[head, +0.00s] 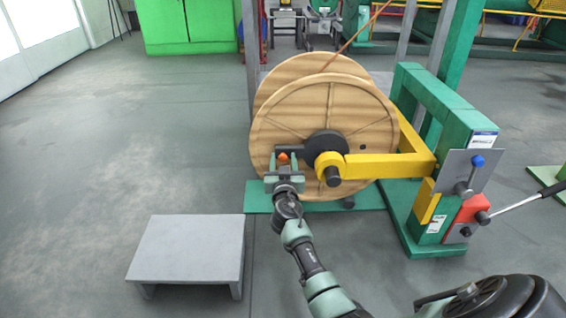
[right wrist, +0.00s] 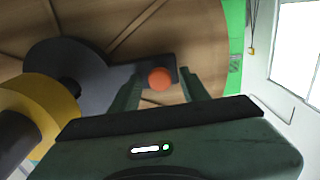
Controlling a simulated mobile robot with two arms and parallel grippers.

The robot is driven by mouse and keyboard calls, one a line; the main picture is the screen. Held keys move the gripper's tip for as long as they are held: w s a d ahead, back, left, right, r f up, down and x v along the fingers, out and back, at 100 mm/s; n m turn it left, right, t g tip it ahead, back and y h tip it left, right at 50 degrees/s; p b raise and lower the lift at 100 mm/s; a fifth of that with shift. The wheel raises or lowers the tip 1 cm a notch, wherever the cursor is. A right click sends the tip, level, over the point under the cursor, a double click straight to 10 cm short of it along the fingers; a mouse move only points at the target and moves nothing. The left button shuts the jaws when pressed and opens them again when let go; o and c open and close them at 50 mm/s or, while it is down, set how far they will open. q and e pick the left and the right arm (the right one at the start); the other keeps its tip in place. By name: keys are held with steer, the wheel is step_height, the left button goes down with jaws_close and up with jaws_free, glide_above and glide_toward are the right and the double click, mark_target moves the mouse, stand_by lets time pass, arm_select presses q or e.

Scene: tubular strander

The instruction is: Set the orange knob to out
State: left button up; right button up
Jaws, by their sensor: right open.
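The orange knob (head: 282,157) is a small ball in front of the wooden reel's face, left of the dark hub. In the right wrist view the orange knob (right wrist: 159,79) sits at a dark flat arm (right wrist: 150,68) that runs to the round dark hub (right wrist: 68,70). My right gripper (head: 285,162) is open at the knob. Its fingers (right wrist: 160,88) stand on either side of the knob with gaps, and neither visibly touches it. My left gripper is not in view.
The wooden reel (head: 300,112) stands behind the knob. A yellow arm (head: 390,164) reaches from the green stand (head: 455,130) to the hub. A blue-knobbed lever (head: 478,161) and a red block (head: 466,214) are at right. A grey step (head: 190,248) stands at lower left; floor left is clear.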

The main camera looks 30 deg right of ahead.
jaws_close()
stand_by(1.4)
